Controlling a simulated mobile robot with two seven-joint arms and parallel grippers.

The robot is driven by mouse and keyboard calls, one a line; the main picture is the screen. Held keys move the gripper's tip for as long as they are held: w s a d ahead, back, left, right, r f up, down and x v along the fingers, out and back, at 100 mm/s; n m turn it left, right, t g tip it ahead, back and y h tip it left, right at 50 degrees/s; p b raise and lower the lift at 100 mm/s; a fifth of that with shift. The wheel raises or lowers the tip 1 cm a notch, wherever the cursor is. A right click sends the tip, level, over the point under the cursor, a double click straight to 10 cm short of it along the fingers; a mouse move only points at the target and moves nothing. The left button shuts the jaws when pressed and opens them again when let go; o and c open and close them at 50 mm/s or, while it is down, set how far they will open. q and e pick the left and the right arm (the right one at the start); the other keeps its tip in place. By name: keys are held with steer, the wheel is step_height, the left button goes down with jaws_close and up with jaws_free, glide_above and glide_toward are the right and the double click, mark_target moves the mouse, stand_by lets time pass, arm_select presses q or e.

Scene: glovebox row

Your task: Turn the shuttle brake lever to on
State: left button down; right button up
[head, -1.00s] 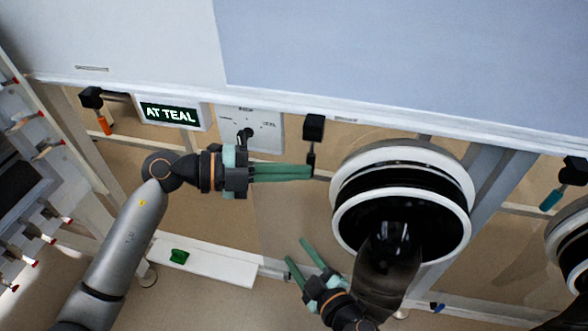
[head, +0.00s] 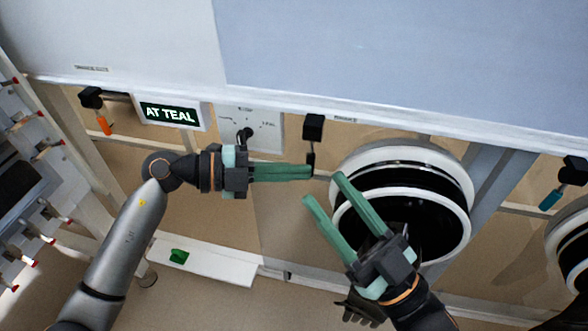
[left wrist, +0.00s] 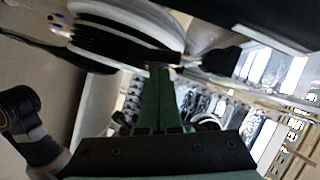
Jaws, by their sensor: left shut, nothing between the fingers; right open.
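A pale panel (head: 265,122) with a black turning lever (head: 244,135) and small, mostly unreadable labels is on the front of the cabinet. Right of it hangs a black box with a black handle (head: 311,152). No readable label tells which of these is the shuttle brake lever. My left gripper (head: 312,172) is shut and empty, pointing right, its fingertips just below the black handle; I cannot tell if they touch. Its green fingers (left wrist: 158,100) show together in the left wrist view. My right gripper (head: 322,188) is open and empty, before the round port.
The white-rimmed round port (head: 455,180) stands right of the black handle. A sign (head: 168,114) reads "AT TEAL". An orange handle (head: 104,125) hangs at left and a teal one (head: 551,199) at right.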

steer(key=s+d+r+n+t, duration=0.3)
steer(key=d+r, duration=0.2)
steer(key=r, duration=0.2)
arm_select(q)
steer(key=shift+w+d+f+m+p, duration=0.2)
steer(key=shift+w+f+m+p, duration=0.5)
steer(key=shift+p, duration=0.55)
arm_select(e)
steer(key=w+f+m+h, duration=0.2)
steer(key=f, duration=0.1)
steer(key=w+d+f+m+g+h, duration=0.1)
steer(key=w+f+m+h, duration=0.1)
steer(key=f+h, duration=0.1)
steer(key=w+f+m+h, duration=0.1)
steer(key=w+f+h, duration=0.1)
steer(key=f+h, duration=0.1)
steer(key=shift+d+f+m+g, duration=0.3)
steer(key=shift+f+m, duration=0.1)
steer(key=shift+f, duration=0.25)
arm_select(q)
steer(key=shift+w+a+r+n, duration=0.1)
steer(key=shift+r+n, duration=0.05)
steer(key=shift+n, duration=0.15)
arm_select(e)
steer(key=shift+a+f, duration=0.1)
